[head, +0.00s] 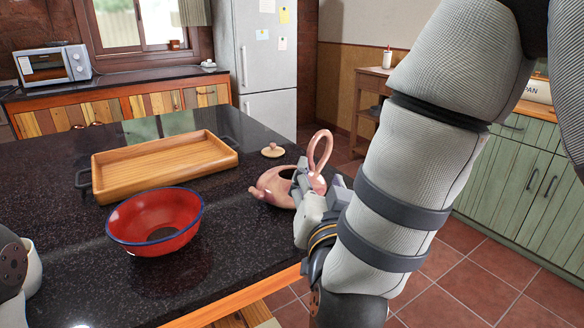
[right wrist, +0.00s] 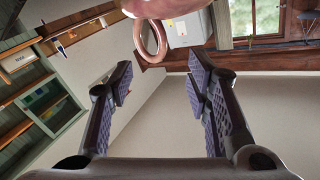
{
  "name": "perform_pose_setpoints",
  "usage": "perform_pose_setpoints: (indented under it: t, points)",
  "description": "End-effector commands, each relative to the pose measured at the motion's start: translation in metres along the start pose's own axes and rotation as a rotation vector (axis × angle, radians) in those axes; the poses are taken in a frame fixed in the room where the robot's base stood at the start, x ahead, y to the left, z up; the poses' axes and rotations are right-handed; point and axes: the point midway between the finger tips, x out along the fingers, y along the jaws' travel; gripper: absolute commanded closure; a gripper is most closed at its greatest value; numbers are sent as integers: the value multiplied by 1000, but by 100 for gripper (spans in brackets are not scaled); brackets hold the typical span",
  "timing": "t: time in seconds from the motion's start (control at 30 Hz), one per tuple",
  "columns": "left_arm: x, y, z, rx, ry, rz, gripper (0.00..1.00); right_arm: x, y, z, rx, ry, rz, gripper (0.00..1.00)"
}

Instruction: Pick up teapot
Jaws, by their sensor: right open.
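The pink teapot (head: 272,188) stands on the black counter near its right edge in the head view, with its tall loop handle (head: 320,150) upright. Its lid (head: 272,151) lies apart on the counter behind it. My right gripper (head: 304,184) is beside the teapot, in front of its right part and hiding some of it. In the right wrist view, my right gripper (right wrist: 160,72) is open with nothing between the fingers. The handle (right wrist: 151,42) and part of the teapot body show at the top there. I cannot tell whether a finger touches the teapot. My left gripper is out of view.
A red bowl (head: 157,222) with a blue rim stands left of the teapot. A wooden tray (head: 165,165) with dark handles lies behind the bowl. The counter (head: 235,232) is clear between bowl and teapot. A fridge (head: 262,60) stands behind.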

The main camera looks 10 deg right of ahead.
Motion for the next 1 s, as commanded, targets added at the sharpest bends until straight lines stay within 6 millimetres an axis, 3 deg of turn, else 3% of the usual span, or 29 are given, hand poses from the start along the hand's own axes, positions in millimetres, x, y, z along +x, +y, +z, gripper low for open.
perform_pose_setpoints:
  t: [0.23, 0.63, 0.9, 0.93, 1.0]
  points:
    - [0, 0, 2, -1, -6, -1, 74, 48, 0, -1, 1, 3, 0, 55]
    - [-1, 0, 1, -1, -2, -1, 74, 112, 7, -5, 0, 1, -1, 55]
    - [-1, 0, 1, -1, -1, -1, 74, 120, 6, -4, -2, -1, -1, 55]
    - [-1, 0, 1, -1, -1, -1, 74, 120, 6, -4, -1, -1, -1, 58]
    - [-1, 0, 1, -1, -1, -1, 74, 120, 6, -4, -1, -1, -1, 73]
